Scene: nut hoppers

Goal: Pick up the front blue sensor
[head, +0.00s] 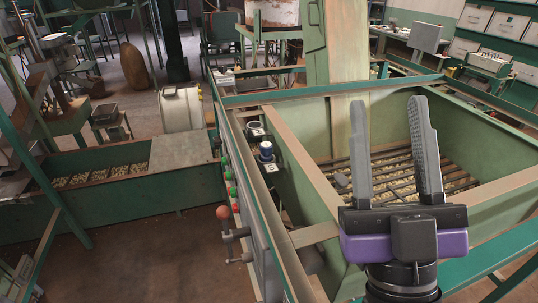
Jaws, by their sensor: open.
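The front blue sensor (266,152) is a small upright cylinder with a blue upper part and a pale top. It stands on the left side of the green hopper, just inside the outer rail. Nothing is between the fingers. It is to the right of the blue sensor and clear of it in the picture.
The green hopper (290,148) has a slatted grate over nuts. A panel with green buttons (233,190) and a red-knobbed lever (223,212) are on its left outer side. A lower nut trough (120,205) lies at left. Open floor (150,255) shows at lower left.

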